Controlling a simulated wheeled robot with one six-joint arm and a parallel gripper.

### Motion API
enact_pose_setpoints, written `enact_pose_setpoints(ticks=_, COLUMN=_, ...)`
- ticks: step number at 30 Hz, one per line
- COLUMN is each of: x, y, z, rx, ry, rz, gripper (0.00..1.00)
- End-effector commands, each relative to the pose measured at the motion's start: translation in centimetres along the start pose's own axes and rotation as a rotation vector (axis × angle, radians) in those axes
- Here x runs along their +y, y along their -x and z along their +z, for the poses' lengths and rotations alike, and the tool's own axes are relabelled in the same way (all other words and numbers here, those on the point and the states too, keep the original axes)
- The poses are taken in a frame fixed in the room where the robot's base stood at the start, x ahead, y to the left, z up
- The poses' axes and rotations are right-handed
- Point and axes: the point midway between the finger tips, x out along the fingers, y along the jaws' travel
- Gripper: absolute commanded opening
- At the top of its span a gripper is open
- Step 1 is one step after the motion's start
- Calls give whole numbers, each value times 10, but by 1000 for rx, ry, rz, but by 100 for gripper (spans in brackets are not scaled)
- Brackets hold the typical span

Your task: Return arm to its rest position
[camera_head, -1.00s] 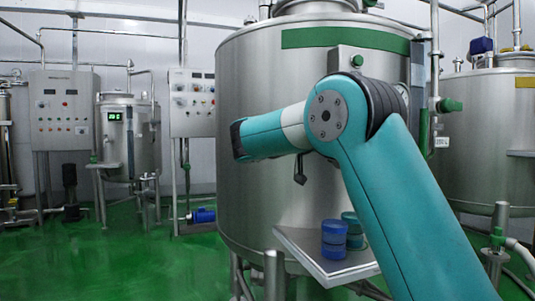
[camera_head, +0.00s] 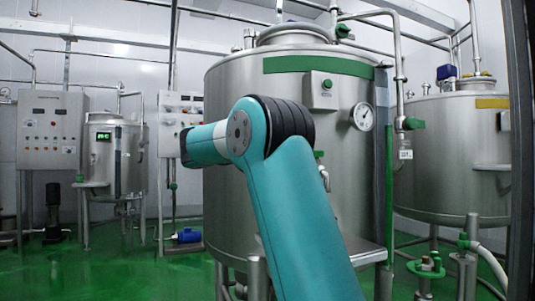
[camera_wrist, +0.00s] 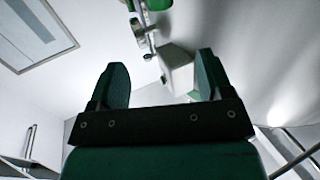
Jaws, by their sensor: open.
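My gripper (camera_wrist: 160,85) shows in the wrist view with its two dark green fingers apart and nothing between them. Beyond the fingers are a pale box (camera_wrist: 176,68) with a metal fitting and the curved grey side of a tank. In the head view my teal arm rises from the bottom middle and bends left at the elbow, in front of the large steel tank (camera_head: 345,110). The gripper itself does not show in the head view.
A dial gauge (camera_head: 363,117) and a small box (camera_head: 322,90) are on the large tank. A metal shelf (camera_head: 368,254) is at its lower front, mostly behind my arm. A second tank (camera_head: 455,150) stands right, a control cabinet (camera_head: 52,130) left. Green floor (camera_head: 110,270) is open at lower left.

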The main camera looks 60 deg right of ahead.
Motion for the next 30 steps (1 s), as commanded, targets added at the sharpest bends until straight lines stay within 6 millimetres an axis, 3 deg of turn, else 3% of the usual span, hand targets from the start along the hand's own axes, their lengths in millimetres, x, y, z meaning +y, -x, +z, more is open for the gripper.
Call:
enact_pose_setpoints(ticks=17, x=-1, y=2, z=0, rx=-1, ry=1, rz=-5, gripper=73)
enact_pose_setpoints(ticks=20, x=-11, y=9, z=6, rx=-27, ry=16, rz=-62, gripper=73)
enact_pose_setpoints(ticks=23, x=-39, y=35, z=27, rx=-108, ry=70, rz=-229, gripper=73)
enact_pose_setpoints(ticks=25, x=-62, y=67, z=50, rx=-191, ry=135, rz=-399, gripper=73)
enact_pose_setpoints(ticks=27, x=-80, y=111, z=79, rx=-283, ry=221, rz=-586, gripper=73)
enact_pose_setpoints(ticks=30, x=-89, y=180, z=121, rx=-407, ry=360, rz=-839, gripper=73)
